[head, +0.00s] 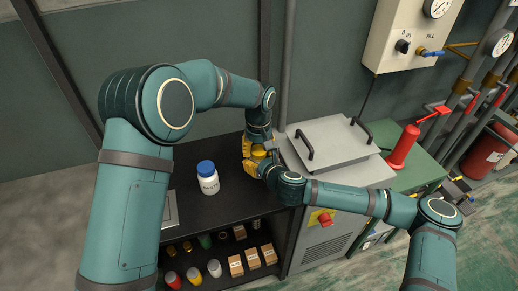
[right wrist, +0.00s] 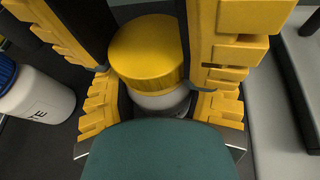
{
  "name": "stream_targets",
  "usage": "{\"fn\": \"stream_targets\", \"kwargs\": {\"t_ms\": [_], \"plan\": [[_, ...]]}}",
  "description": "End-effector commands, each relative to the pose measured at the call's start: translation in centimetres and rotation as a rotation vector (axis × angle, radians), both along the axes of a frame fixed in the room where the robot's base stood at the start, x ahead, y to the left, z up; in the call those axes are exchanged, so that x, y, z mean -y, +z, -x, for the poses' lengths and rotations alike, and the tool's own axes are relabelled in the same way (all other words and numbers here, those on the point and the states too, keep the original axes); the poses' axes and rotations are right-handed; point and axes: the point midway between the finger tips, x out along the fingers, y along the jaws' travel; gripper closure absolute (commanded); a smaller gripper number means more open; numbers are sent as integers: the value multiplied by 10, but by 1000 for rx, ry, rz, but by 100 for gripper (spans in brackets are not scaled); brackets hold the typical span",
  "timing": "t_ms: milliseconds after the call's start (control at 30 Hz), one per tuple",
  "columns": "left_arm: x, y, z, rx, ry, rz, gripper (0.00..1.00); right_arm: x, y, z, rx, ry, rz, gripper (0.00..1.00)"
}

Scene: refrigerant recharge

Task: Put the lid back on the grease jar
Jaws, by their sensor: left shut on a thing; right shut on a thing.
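The yellow lid (right wrist: 150,50) is level over the pale grease jar (right wrist: 160,101) in the right wrist view; whether it is seated or just above the rim I cannot tell. In the head view the lid (head: 258,152) shows small between both hands. My left gripper (head: 250,148) comes down from above, its yellow fingers shut on the lid from both sides. My right gripper (right wrist: 160,108) comes in low, its fingers shut around the jar body. The jar is mostly hidden in the head view.
A white bottle with a blue cap (head: 208,180) stands left of the jar on the dark shelf top (head: 235,205). A grey machine with a handled lid (head: 332,140) stands close on the right. Boxes and small containers fill the shelf below.

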Motion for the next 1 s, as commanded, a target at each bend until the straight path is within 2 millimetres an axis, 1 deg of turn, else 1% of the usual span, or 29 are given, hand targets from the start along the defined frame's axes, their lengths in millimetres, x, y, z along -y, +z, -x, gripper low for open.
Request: {"fn": "stream_targets", "kwargs": {"t_ms": [200, 267, 567, 600, 633, 667, 1000], "plan": [[-1, 0, 0, 0, -212, 1, 57, 0, 0, 0, -1, -1, 1, 100], [-1, 0, 0, 1, -250, 1, 57, 0, 0, 0, -1, -1, 1, 100], [-1, 0, 0, 1, -268, 1, 57, 0, 0, 0, -1, -1, 1, 100], [-1, 0, 0, 1, -268, 1, 32, 0, 0, 0, -1, -1, 1, 100], [-1, 0, 0, 1, -268, 1, 22, 0, 0, 0, -1, -1, 1, 100], [-1, 0, 0, 1, -268, 1, 20, 0, 0, 0, -1, -1, 1, 100], [-1, 2, 0, 1, -267, 1, 20, 0, 0, 0, -1, -1, 1, 100]]}}
